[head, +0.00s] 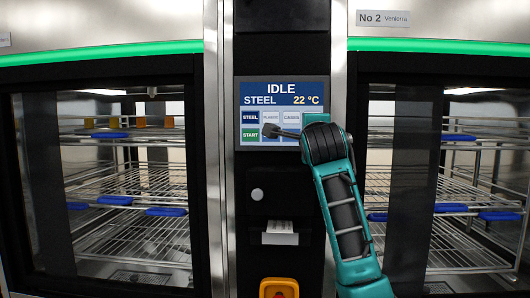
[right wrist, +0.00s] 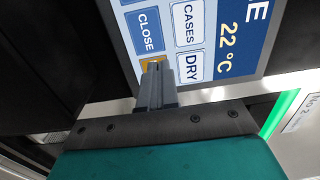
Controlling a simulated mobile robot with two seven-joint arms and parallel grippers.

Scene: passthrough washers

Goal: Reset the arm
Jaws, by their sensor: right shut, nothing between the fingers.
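My right arm, teal and black, rises from the lower right in the head view. Its gripper (head: 270,131) is at the lower part of the control screen (head: 284,87), beside the green START button (head: 250,135). In the right wrist view the gripper (right wrist: 155,70) is shut and empty. Its tips are over a small yellow patch on the screen (right wrist: 240,12), next to the blue CLOSE button (right wrist: 146,30); I cannot tell whether they touch it. The head view screen reads IDLE, STEEL, 22 °C. My left gripper is not in view.
Washer chambers with wire racks (head: 130,180) and blue clips stand left and right of the black control column (head: 283,215). The column carries a round knob (head: 257,194), a paper slip (head: 280,233) and a yellow-orange fitting (head: 279,287). A label (head: 383,18) reads No 2.

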